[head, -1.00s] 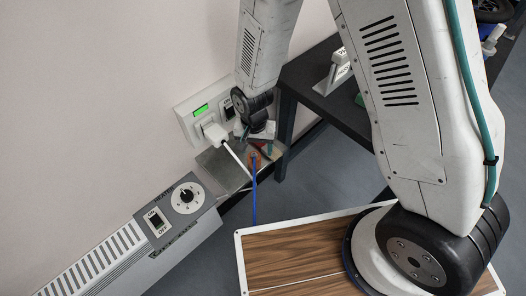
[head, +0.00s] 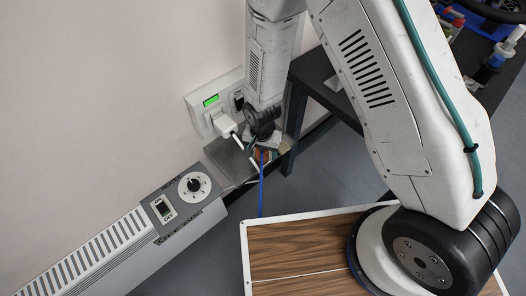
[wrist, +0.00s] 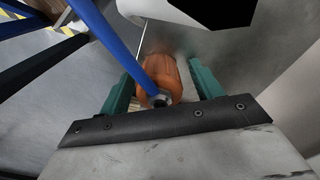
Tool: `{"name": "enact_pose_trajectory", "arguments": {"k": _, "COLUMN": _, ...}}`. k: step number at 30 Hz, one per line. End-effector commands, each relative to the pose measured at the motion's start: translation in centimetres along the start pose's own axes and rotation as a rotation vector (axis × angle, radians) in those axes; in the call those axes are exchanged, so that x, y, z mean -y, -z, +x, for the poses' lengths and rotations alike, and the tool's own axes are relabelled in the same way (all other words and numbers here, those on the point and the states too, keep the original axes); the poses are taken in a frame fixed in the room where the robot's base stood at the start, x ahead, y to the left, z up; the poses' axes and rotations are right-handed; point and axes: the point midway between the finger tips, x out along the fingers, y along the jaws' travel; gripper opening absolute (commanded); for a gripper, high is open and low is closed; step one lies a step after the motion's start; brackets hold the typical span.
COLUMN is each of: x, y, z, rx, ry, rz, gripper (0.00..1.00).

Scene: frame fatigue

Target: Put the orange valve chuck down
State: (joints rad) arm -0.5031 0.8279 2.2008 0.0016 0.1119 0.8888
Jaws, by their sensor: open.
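The orange valve chuck (wrist: 161,80) lies between the two green fingers of my gripper (wrist: 162,70) in the wrist view, with narrow gaps showing at its sides. My gripper is open around it. A blue hose (wrist: 110,38) runs to the chuck's near end. In the head view my gripper (head: 262,150) is low over a small grey metal shelf (head: 226,160) under the wall outlet. The chuck is mostly hidden there, and the blue hose (head: 261,190) hangs down from it. Whether the chuck rests fully on the shelf cannot be told.
A wall outlet (head: 207,101) with a white plug (head: 224,125) is just above left of my gripper. A white heater (head: 95,250) with a dial is at lower left. A dark table (head: 318,78) stands at right. A wood-topped surface (head: 300,262) is in front.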

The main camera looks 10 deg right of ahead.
Motion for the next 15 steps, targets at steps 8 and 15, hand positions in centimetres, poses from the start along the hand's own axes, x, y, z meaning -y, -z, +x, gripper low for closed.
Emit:
{"name": "enact_pose_trajectory", "arguments": {"k": 8, "x": -0.05, "y": 0.02, "z": -0.03, "rx": 0.000, "ry": 0.000, "rz": 0.001, "gripper": 0.16}}
{"name": "enact_pose_trajectory", "arguments": {"k": 15, "x": -0.09, "y": 0.05, "z": -0.04, "rx": 0.000, "ry": 0.000, "rz": 0.001, "gripper": 0.12}}
